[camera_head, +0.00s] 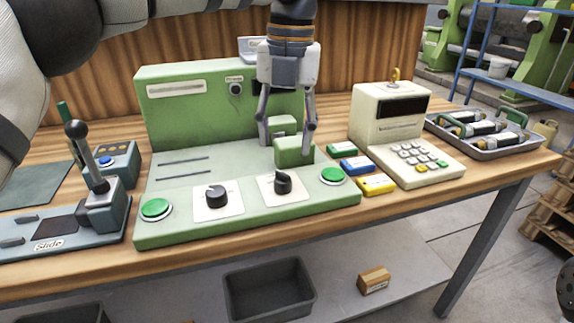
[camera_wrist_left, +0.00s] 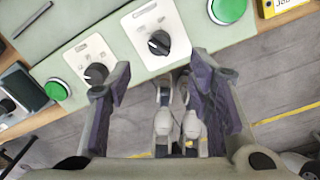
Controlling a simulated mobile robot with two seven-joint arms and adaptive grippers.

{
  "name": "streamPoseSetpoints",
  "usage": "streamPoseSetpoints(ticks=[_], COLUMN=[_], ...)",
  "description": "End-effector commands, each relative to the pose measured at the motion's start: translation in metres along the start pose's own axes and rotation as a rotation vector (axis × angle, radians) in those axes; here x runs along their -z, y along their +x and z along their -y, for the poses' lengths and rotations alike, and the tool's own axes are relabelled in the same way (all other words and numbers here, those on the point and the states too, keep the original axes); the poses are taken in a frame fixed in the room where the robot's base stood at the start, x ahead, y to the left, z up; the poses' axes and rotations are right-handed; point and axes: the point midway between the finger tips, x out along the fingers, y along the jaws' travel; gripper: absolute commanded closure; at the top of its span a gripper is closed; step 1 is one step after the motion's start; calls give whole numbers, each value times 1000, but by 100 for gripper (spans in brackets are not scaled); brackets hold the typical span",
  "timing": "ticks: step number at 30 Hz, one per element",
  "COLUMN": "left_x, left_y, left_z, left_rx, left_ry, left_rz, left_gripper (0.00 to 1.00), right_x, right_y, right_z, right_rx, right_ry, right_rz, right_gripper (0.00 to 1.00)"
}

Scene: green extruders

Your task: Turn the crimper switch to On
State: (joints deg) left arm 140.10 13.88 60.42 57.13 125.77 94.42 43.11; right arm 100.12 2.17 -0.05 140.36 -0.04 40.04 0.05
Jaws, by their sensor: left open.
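The green machine (camera_head: 165,225) on the bench has two black rotary knobs on white plates, a left knob (camera_head: 216,196) and a right knob (camera_head: 283,183). I cannot read which one is the crimper switch. My left gripper (camera_head: 287,145) is open and empty, pointing down over the machine, above and behind the right knob in the head view. In the left wrist view the right knob (camera_wrist_left: 159,43) shows between and beyond the open fingers (camera_wrist_left: 162,72), apart from them. The left knob (camera_wrist_left: 96,73) shows beside the left finger. My right gripper is not in view.
Green buttons (camera_head: 156,209) (camera_head: 333,175) flank the knobs. A lever unit (camera_head: 100,205) stands at left. Small coloured boxes (camera_head: 376,184), a cream keypad device (camera_head: 415,160) and a grey tray (camera_head: 480,150) of cylinders are at right. A dark bin (camera_head: 270,290) sits below.

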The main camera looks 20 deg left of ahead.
Motion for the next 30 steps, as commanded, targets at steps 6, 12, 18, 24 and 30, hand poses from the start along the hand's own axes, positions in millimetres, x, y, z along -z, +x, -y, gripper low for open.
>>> streamPoseSetpoints(ticks=[6,12,18,24,30], left_x=[1,0,0,0,0], left_y=[55,80,83,83,83], left_z=[-1,0,0,0,0], left_rx=[-2,-1,-1,-1,-2], left_ry=[0,-1,-1,-1,0], left_rz=[-3,0,0,0,0], left_gripper=[53,53,53,80,100], right_x=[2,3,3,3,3], right_y=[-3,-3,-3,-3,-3], right_z=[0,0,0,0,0], right_rx=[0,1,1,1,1], right_ry=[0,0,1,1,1], right_rz=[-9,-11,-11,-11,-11], right_gripper=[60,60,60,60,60])
